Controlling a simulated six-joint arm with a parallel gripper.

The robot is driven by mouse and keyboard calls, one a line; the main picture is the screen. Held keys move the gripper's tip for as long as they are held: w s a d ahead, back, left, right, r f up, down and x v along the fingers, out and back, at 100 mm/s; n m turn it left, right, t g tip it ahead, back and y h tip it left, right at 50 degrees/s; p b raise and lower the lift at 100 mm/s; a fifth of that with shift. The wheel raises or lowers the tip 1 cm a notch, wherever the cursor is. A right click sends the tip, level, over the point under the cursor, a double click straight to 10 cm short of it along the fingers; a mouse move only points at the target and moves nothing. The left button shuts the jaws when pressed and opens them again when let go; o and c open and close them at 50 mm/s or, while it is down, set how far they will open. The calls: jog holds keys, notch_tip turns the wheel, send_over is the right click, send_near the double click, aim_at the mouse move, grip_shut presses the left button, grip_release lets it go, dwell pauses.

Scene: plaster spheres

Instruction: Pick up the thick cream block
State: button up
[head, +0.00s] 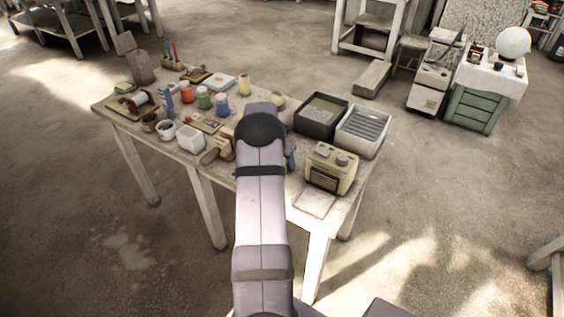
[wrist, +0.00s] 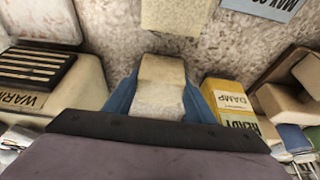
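In the wrist view, the thick cream block (wrist: 160,85) lies between the two blue fingers of my gripper (wrist: 161,84). It has a beige far part and a paler, rough near part. Both fingertips appear to touch its sides, so the gripper looks shut on it. I cannot tell whether the block is on the table or lifted.
The worktable (head: 325,203) also bears a dark tray (head: 301,123), a white tray (head: 343,134) and several jars left of my arm.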

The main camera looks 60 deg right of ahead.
jog(key=c, duration=0.8)
jog(key=shift+r, duration=0.15)
